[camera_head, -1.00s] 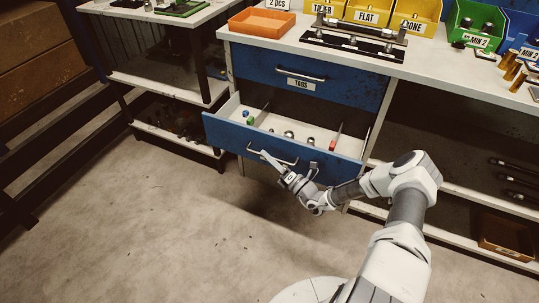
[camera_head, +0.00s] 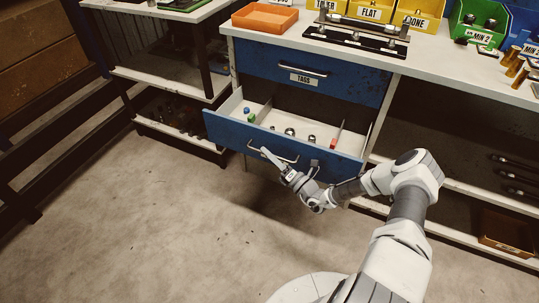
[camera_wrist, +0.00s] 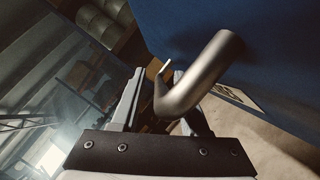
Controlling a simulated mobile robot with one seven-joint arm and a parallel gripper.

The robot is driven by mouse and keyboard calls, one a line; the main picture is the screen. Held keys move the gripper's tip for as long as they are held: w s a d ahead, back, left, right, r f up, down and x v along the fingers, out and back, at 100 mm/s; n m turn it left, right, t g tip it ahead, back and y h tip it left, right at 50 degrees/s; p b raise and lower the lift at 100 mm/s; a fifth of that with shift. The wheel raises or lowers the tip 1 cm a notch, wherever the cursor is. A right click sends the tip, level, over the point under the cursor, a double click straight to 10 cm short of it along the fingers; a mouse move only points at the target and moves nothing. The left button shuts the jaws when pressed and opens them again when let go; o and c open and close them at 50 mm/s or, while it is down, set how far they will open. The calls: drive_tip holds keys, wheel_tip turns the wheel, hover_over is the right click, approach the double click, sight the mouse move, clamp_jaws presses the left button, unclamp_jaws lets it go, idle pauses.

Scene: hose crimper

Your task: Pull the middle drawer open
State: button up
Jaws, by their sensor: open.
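The middle drawer (camera_head: 228,129) has a blue front and stands well out from the cabinet, its pale inside showing small parts and dividers. Its metal bar handle (camera_head: 252,148) is on the front face. My gripper (camera_head: 289,163) is at this handle, with its jaws open. In the wrist view the handle (camera_wrist: 207,72) is a thick bent bar reaching down to the fingers (camera_wrist: 158,100); it seems to lie between them, but contact is not clear. The closed upper drawer (camera_head: 300,65), labelled TAGS, is above.
The worktop holds an orange tray (camera_head: 264,18), a dark fixture (camera_head: 355,40) and coloured bins. A shelf unit (camera_head: 175,85) stands to the left. Open shelving with dark rods (camera_head: 520,176) is to the right. The floor (camera_head: 150,220) in front is clear.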

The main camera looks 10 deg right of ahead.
drive_tip(key=p+v, duration=0.2)
drive_tip(key=v, duration=1.5)
drive_tip(key=shift+s, duration=0.2)
drive_tip(key=shift+d, duration=0.1)
drive_tip(key=s+a+r+n+g+h, duration=0.1)
drive_tip(key=s+a+r+n+g, duration=0.2)
drive_tip(key=r+n+g, duration=0.45)
drive_tip(key=s+a+r+n+g+h, duration=0.1)
drive_tip(key=s+a+r+n+g, duration=0.3)
drive_tip(key=r+n, duration=0.7)
drive_tip(key=s+a+r+n+g+h, duration=0.1)
drive_tip(key=a+r+n+g+h, duration=0.15)
drive_tip(key=r+n+g, duration=0.55)
drive_tip(key=s+r+n+t+h, duration=0.75)
drive_tip(key=s+r+n, duration=0.55)
drive_tip(key=r, duration=0.4)
wheel_tip(320, 180, up, 17)
drive_tip(key=d+n+p, duration=0.1)
drive_tip(key=p, duration=1.7)
drive_tip(key=shift+w+r+t, duration=0.2)
drive_tip(key=shift+w+t, duration=0.2)
drive_tip(key=shift+w, duration=0.05)
